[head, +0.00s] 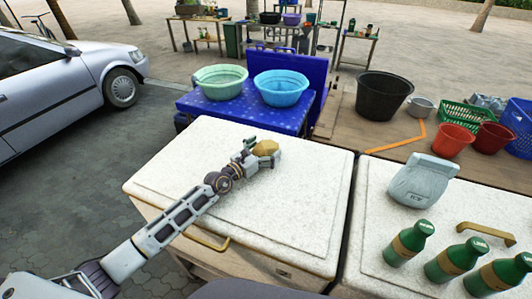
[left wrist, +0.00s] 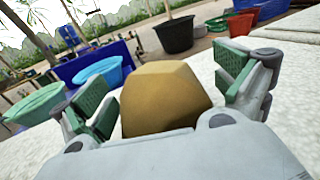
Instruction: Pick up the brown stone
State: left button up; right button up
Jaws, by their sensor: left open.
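My left gripper (head: 254,149) is at the stone, low over the lid. In the left wrist view the stone (left wrist: 163,98) fills the space between the two green-padded fingers (left wrist: 165,95). The fingers are open, with a gap visible on the right side and a small one on the left. The underside of the stone is hidden by the gripper body. My right gripper is not in view.
Green bottles (head: 410,243) and a grey bag (head: 424,182) stand on the right cooler. A blue table (head: 245,115) with green (head: 221,82) and blue (head: 281,88) basins is behind. A black tub (head: 384,96) stands back right. The lid around the stone is clear.

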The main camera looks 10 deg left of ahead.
aim_at(266, 144)
pick_arm(q)
jog(key=shift+w, duration=0.1)
dwell(0.4)
jog(key=c, duration=1.8)
jog(key=shift+r, duration=0.2)
jog(key=shift+c, duration=1)
jog(key=shift+r, duration=0.2)
jog(key=shift+r+p, duration=0.45)
jog(key=shift+r, duration=0.4)
notch_tip(266, 144, up, 6)
jog(key=shift+r+p, duration=0.2)
jog(key=shift+p, duration=0.7)
jog(key=shift+r, duration=0.8)
